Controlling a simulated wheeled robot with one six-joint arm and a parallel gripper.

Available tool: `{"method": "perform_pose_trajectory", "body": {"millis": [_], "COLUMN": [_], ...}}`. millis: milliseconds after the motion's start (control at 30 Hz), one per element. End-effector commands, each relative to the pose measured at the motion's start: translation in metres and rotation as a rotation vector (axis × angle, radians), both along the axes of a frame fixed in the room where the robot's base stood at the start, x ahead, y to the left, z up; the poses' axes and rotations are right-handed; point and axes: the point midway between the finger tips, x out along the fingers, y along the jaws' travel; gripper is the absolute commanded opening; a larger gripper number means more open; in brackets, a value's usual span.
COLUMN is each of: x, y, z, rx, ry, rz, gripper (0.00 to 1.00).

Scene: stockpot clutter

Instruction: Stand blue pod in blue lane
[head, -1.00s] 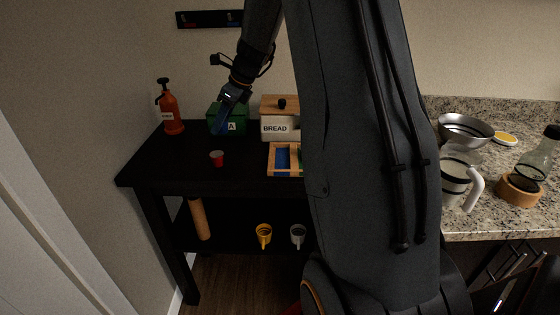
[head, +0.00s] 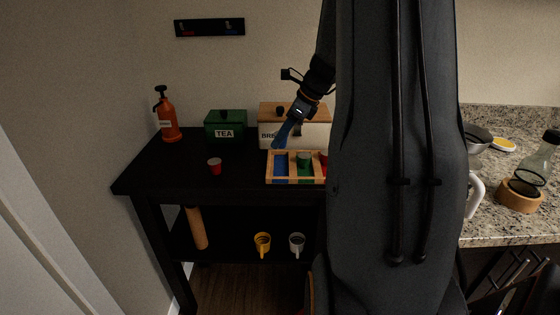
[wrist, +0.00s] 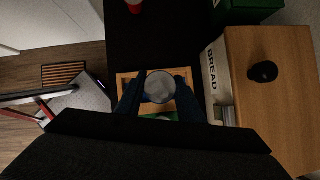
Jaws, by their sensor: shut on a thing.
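My gripper (head: 280,143) hangs with its blue fingers low over the left part of the wooden lane tray (head: 296,182). The blue lane (head: 280,169) is the leftmost lane and looks bare where it shows. In the wrist view, my fingers are shut on a round pod (wrist: 160,87) with a pale grey top, between the two fingertips and above the tray. In the head view I cannot tell the pod apart from the blue fingers. A green pod (head: 304,159) stands in the middle lane. A red pod (head: 324,158) shows at the right, partly hidden by my arm.
Another red pod (head: 214,166) stands on the black table (head: 165,172), left of the tray. The bread box (head: 312,136) stands close behind the tray. The green tea box (head: 225,131) and an orange bottle (head: 167,117) stand at the back left. The table's front left is clear.

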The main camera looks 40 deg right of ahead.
Motion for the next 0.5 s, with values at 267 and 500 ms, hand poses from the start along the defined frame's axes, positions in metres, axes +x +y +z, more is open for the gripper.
{"method": "perform_pose_trajectory", "body": {"millis": [267, 500], "x": [0.0, 0.0], "y": [0.0, 0.0], "z": [-0.035, -0.06], "rx": [0.0, 0.001], "ry": [0.0, 0.003], "rz": [-0.001, -0.001], "gripper": [0.14, 0.14]}}
